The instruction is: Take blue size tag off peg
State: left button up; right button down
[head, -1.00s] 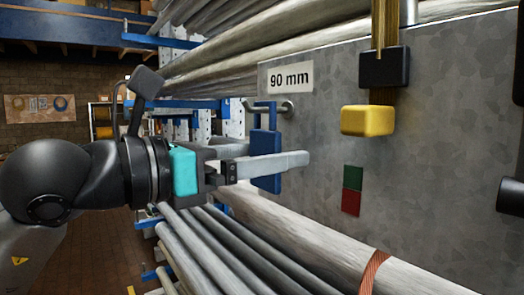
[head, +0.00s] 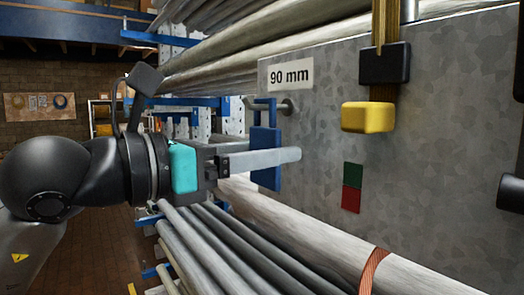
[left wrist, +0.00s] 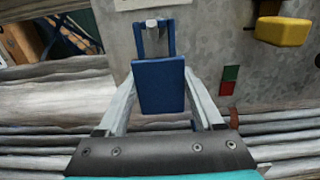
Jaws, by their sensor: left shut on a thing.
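The blue size tag (head: 265,148) is a flat plate with a narrow open loop at its top. The loop is around the metal peg (head: 287,107) that sticks out of the grey panel below the "90 mm" label. My left gripper (head: 272,159) comes in from the left and is shut on the tag's plate, with one finger passing in front of it. In the left wrist view the tag (left wrist: 160,86) sits between both fingers, and its loop reaches up to the peg (left wrist: 152,23). My right gripper is not in view.
The grey metal panel (head: 420,175) fills the right side. A yellow block (head: 368,117) and a black block (head: 385,63) stand out from it on a brown strap. Long pipes lie above and below the tag on blue rack arms. Green and red squares mark the panel.

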pick_arm(q)
jog(key=shift+r+p, duration=0.45)
jog(key=shift+r, duration=0.4)
jog(key=shift+s+a+f+b, duration=0.1)
jog(key=shift+s+a+b, duration=0.1)
jog(key=shift+a+b, duration=0.15)
jog(key=b+v, duration=0.3)
jog(key=v, duration=0.5)
jog(key=shift+s, duration=0.1)
dwell(0.5)
